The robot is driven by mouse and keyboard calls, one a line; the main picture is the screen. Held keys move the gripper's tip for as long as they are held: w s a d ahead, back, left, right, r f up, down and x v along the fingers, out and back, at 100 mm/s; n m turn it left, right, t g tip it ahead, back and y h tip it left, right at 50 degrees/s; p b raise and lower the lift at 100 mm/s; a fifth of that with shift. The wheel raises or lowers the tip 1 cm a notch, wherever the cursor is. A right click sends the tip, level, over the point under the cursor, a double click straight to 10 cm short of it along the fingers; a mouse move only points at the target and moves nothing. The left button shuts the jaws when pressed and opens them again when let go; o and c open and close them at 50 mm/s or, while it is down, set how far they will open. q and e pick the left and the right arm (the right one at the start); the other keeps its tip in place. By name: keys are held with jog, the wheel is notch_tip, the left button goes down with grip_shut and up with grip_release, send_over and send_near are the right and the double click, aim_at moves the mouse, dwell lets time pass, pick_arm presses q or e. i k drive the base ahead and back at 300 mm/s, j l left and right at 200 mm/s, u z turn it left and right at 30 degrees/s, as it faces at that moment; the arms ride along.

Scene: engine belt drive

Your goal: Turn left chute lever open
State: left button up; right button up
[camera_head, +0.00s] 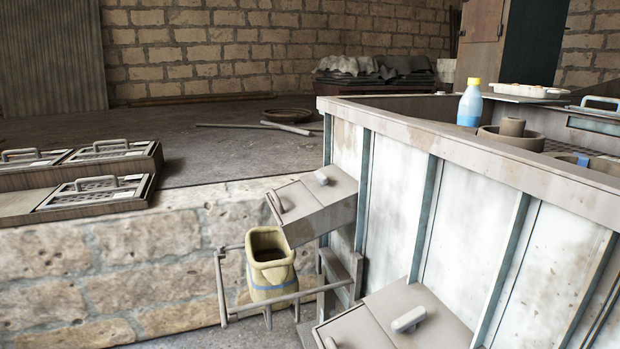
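I take the farther one as the left chute. A yellow sack (270,268) with an open mouth hangs below it. Neither of my grippers is in view.
A thin metal frame (290,298) surrounds the sack. The white-panelled bin (470,225) fills the right, with a blue bottle (470,104) on top. A stone ledge (120,260) with handled trays (95,190) lies left. Dark floor behind is mostly open.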

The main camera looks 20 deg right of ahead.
aim_at(323, 180)
jog(key=j+u, duration=0.75)
jog(key=i+j, duration=0.05)
jog(key=j, duration=0.05)
